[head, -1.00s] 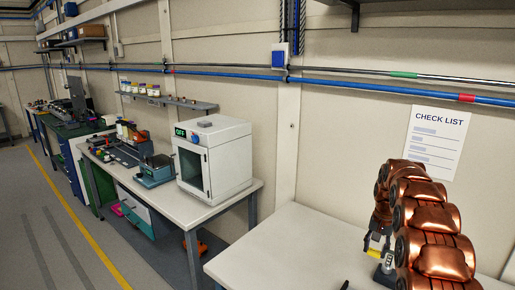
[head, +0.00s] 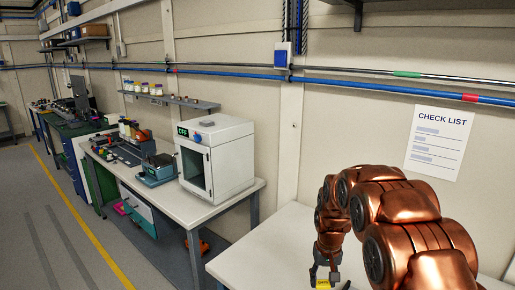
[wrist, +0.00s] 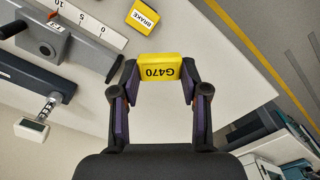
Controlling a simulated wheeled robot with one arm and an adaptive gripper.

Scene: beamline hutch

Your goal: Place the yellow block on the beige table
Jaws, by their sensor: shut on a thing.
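My gripper (wrist: 160,85) is shut on a yellow block (wrist: 159,68) marked G470, held between its two fingertips in the wrist view. In the head view my gripper (head: 326,270) is at the bottom edge, with the yellow block (head: 323,284) partly cut off below it. The pale beige table (head: 262,258) is at the lower right of the head view. Its top (wrist: 228,72) also shows beneath the block in the wrist view. I cannot tell whether the block touches it.
In the wrist view, a yellow item marked BRAKE (wrist: 143,17) and a grey device with a scale (wrist: 68,45) are on the table. Another bench with a white oven-like box (head: 216,160) stands to the left. A wall with a check list (head: 438,142) is behind.

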